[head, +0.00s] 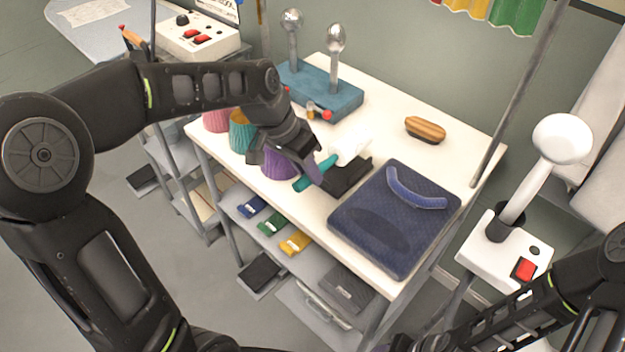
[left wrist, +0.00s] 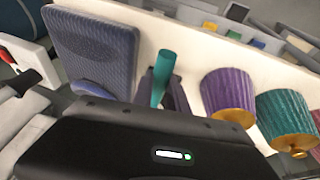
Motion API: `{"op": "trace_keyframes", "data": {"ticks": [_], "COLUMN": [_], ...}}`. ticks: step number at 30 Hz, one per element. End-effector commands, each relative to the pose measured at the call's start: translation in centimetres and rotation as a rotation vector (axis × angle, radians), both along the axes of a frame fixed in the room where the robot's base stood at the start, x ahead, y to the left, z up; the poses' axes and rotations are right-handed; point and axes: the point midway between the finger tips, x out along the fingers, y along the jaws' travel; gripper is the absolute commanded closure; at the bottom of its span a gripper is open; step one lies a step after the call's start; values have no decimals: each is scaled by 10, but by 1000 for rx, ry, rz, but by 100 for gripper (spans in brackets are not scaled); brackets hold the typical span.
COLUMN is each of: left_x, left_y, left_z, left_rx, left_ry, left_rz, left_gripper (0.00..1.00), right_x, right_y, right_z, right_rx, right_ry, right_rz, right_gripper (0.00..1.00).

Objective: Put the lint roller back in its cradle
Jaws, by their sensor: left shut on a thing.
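The lint roller has a white roll (head: 350,145) and a teal handle (head: 316,174). My left gripper (head: 317,170) is shut on the handle, above the white table near its front edge. The handle (left wrist: 163,78) also stands between the fingers in the left wrist view, where the white roll is hidden. A dark flat piece (head: 350,179) shows just below and right of the roll. I cannot tell whether it is the cradle or part of my gripper. My right arm comes in at the lower right, and its gripper end is cut off or unclear at the bottom edge.
A navy pad (head: 370,232) with a blue curved piece (head: 415,190) lies right of the gripper. A wooden brush (head: 425,130) and a teal stand (head: 330,95) with metal knobs are behind. Ribbed cones, one purple (head: 277,163), stand left. A white steamer (head: 505,240) stands right.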

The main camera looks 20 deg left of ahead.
Motion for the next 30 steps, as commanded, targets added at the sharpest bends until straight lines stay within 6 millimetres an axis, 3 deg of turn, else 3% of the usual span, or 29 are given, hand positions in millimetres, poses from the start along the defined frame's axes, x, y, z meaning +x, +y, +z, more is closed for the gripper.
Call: {"op": "trace_keyframes", "data": {"ticks": [11, 20, 30], "left_x": [0, 0, 0], "left_y": [0, -1, 0], "left_z": [-6, -40, -44], "left_rx": [-1, -1, -1], "left_ry": [-2, 0, -2], "left_rz": [0, -1, -1], "left_gripper": [100, 100, 100], "right_x": [0, -1, -1], "right_y": [0, 0, 0], "right_z": [1, 3, 0], "right_rx": [0, -1, -1], "right_ry": [0, 1, 1], "right_rz": [0, -1, -1], "right_gripper": [59, 59, 59]}}
